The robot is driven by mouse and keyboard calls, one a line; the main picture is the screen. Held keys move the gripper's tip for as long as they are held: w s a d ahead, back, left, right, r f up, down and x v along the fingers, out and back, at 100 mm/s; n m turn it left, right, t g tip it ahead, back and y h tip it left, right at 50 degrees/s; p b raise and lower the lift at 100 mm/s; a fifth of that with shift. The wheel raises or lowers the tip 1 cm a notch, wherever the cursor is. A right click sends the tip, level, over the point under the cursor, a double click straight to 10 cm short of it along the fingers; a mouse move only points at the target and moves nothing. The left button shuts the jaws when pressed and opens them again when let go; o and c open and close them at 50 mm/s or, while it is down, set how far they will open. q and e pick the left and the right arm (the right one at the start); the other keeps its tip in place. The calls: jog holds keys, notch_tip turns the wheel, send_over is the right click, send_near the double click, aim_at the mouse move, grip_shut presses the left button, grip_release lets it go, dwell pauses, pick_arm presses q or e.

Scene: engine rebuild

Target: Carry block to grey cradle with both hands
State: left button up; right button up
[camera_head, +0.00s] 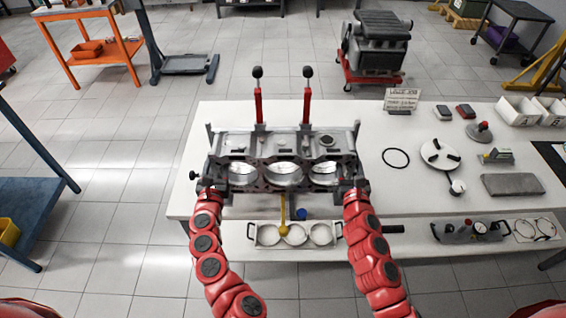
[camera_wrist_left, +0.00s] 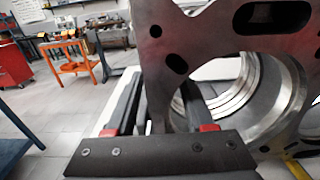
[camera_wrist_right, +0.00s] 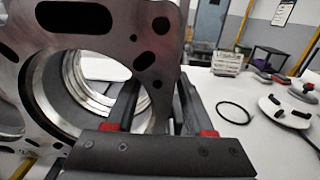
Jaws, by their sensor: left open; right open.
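The engine block (camera_head: 285,150) is grey metal with three large bores facing me, and sits at the near left part of the white table. It also shows close up in the left wrist view (camera_wrist_left: 200,50) and the right wrist view (camera_wrist_right: 110,45). My left gripper (camera_head: 208,186) is open at its left end, and my right gripper (camera_head: 352,184) is open at its right end. In both wrist views, one finger is beside the block's end and the other overlaps the outer bore. Contact cannot be told. Grey uprights show around the block; whether they belong to the grey cradle is unclear.
Two red posts (camera_head: 306,105) with black knobs stand behind the block. A tray with rings (camera_head: 267,236) lies in front, a black ring (camera_head: 395,157) to the right. A red-based stand with an engine (camera_head: 374,50) is on the floor behind. Open floor lies left.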

pick_arm(q)
jog(key=c, duration=0.8)
pick_arm(e)
jog(key=c, duration=0.8)
pick_arm(q)
grip_shut()
pick_arm(e)
grip_shut()
pick_arm(q)
jog(key=shift+a, duration=0.1)
